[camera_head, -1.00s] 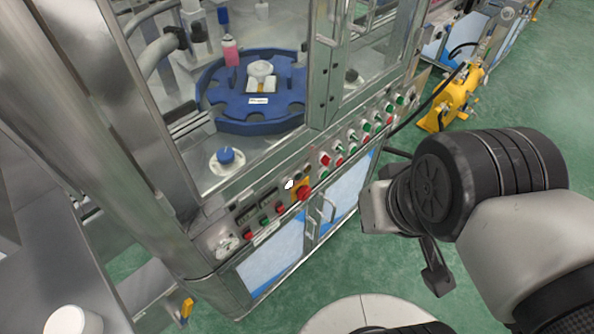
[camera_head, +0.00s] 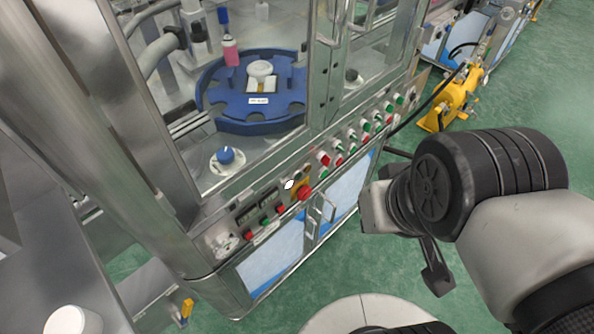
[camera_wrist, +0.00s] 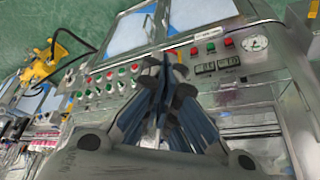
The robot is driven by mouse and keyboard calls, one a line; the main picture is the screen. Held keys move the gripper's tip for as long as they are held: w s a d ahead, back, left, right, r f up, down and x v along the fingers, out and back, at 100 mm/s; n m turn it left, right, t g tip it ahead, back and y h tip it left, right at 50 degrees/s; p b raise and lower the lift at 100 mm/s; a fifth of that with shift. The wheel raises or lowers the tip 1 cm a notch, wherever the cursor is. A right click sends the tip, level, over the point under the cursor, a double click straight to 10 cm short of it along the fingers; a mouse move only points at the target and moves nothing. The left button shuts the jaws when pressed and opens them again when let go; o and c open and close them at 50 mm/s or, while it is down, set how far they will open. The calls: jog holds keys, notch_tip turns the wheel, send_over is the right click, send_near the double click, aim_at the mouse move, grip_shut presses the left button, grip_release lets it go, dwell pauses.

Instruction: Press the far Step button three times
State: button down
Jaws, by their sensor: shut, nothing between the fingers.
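The machine's front control panel (camera_head: 335,167) carries a long row of red, green and white buttons and switches. The far end of the row has a green button (camera_head: 399,99). The button labels are too small to read, so I cannot tell which one is the far Step button. In the wrist view the button row (camera_wrist: 108,88) runs left of my gripper (camera_wrist: 165,62). My gripper is shut and empty, its fingers pointing toward the panel and covering part of it. I cannot tell whether the fingertips touch anything. In the head view my wrist largely hides the gripper.
A red emergency stop knob (camera_head: 304,194) sticks out near the panel's middle. A pressure gauge (camera_head: 227,245) is at its near end. Door handles (camera_head: 325,210) project below. A yellow device (camera_head: 447,105) stands beyond the machine. Green floor is clear before the cabinet.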

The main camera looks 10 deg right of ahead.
aim_at(353, 150)
jog(key=w+d+f+m+t+h, duration=0.15)
jog(key=w+d, duration=0.25)
jog(key=w, duration=0.5)
jog(key=w+d+f+m+t, duration=0.1)
jog(key=w+d+m, duration=0.15)
jog(key=w, duration=0.65)
jog(key=w+d+f+m+t+p, duration=0.2)
jog(key=w+d+f+m+t, duration=0.1)
jog(key=w+d+f, duration=0.85)
notch_tip(353, 150, down, 17)
jog(key=d+m+t, duration=0.2)
jog(key=m+t, duration=0.3)
jog(key=m, duration=0.1)
jog(key=shift+s+d+f, duration=0.15)
jog(key=shift+f, duration=0.05)
jog(key=w+a, duration=0.5)
jog(key=w, duration=0.2)
jog(key=shift+a, duration=0.2)
